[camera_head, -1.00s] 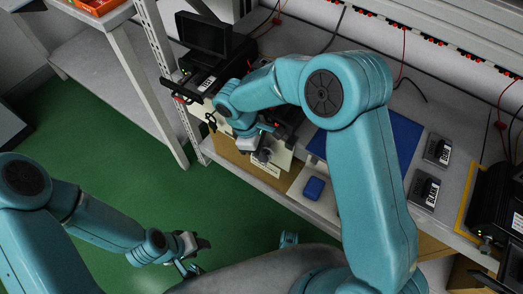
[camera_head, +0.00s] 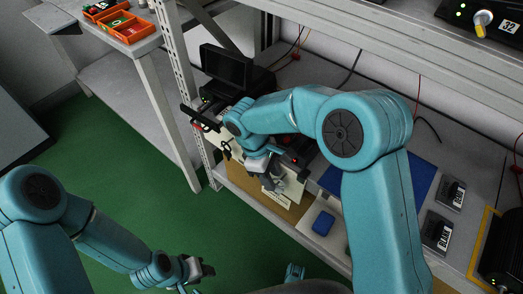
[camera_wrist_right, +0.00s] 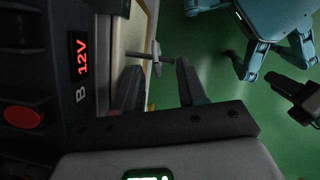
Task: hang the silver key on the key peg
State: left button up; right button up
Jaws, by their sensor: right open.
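My right gripper (camera_wrist_right: 160,85) is open, with its dark fingers apart in the right wrist view. A small grey cross-shaped metal piece (camera_wrist_right: 155,60) shows between and beyond its fingertips; I cannot tell whether it is the silver key, the key peg or both. In the head view my right gripper (camera_head: 270,181) is at the bench's front edge, by pale cards, and hides what is directly behind it. My left gripper (camera_head: 198,270) is low over the green floor, away from the bench; its jaws are too small to read.
A black unit marked 12V with a red button (camera_wrist_right: 22,116) stands close beside the right gripper. On the bench are a blue mat (camera_head: 415,180), a blue block (camera_head: 323,223) and labelled devices (camera_head: 437,232). Orange trays (camera_head: 128,27) sit on the far-left table. Green floor is clear.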

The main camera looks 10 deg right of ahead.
jog(key=p+v, duration=0.2)
jog(key=v, duration=1)
jog(key=shift+p, duration=0.35)
jog(key=shift+w, duration=0.1)
